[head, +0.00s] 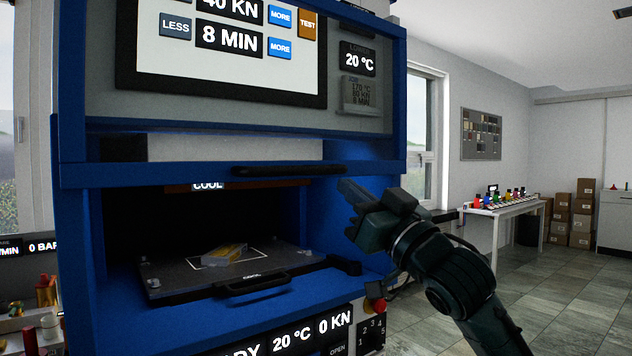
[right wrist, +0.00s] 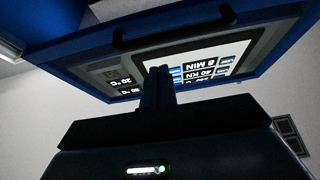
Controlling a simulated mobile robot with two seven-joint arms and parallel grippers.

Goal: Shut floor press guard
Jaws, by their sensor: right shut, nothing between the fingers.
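The floor press (head: 80,250) is a tall blue-framed machine. Its guard (head: 120,178) is a blue-framed panel, raised, with its lower bar across the middle of the head view and the press chamber open below it. A black bar handle (head: 290,170) sits on that lower bar; it also shows in the right wrist view (right wrist: 175,28). My right gripper (head: 346,190) is shut and empty, just right of and slightly below the handle in the head view, with no clear contact. Its closed fingers (right wrist: 158,88) show in the right wrist view. My left gripper is out of view.
Inside the chamber a dark plate (head: 180,278) with a front handle holds a small yellowish clear piece (head: 225,252). A red knob (head: 379,305) is at the press's front right. A white table (head: 500,215) with colourful bottles and cardboard boxes (head: 575,215) stand far right. Floor between is clear.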

